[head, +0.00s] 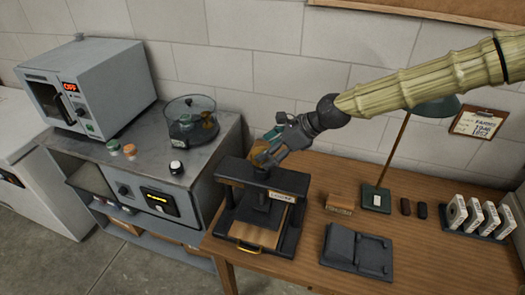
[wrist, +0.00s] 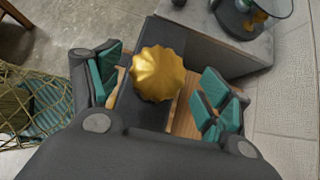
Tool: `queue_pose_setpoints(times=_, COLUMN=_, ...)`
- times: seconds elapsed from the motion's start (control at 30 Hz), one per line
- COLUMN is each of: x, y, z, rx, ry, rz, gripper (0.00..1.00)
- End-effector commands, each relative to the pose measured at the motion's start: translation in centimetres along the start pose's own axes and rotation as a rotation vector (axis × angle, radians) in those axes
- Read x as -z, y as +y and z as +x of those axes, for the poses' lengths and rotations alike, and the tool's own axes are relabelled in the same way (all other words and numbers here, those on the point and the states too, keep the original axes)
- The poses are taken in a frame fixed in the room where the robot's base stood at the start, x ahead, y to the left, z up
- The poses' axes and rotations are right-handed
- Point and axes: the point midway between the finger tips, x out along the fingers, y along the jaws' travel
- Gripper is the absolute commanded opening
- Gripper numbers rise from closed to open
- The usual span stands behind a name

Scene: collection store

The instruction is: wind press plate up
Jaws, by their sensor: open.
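The press (head: 228,170) is a dark frame with a crossbeam, standing at the left end of the wooden table. Gaps show between the pads and the knob.
A grey cabinet with an oven (head: 95,85) and a clear round vessel (head: 190,118) stands left of the table. Right of the press are a small wooden block (head: 340,203), a black folding case (head: 357,250), a green lamp (head: 377,198) and a rack of white items (head: 475,218).

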Motion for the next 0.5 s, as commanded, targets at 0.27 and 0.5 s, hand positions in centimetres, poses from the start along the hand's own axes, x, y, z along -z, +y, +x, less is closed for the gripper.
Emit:
queue_pose_setpoints(times=0.27, x=-0.1, y=0.0, z=2.2, rx=-0.001, ry=0.001, rz=-0.001, gripper=0.78)
queue_pose_setpoints(times=0.5, x=0.0, y=0.0, z=2.9, rx=0.000, ry=0.000, rz=-0.001, gripper=0.78)
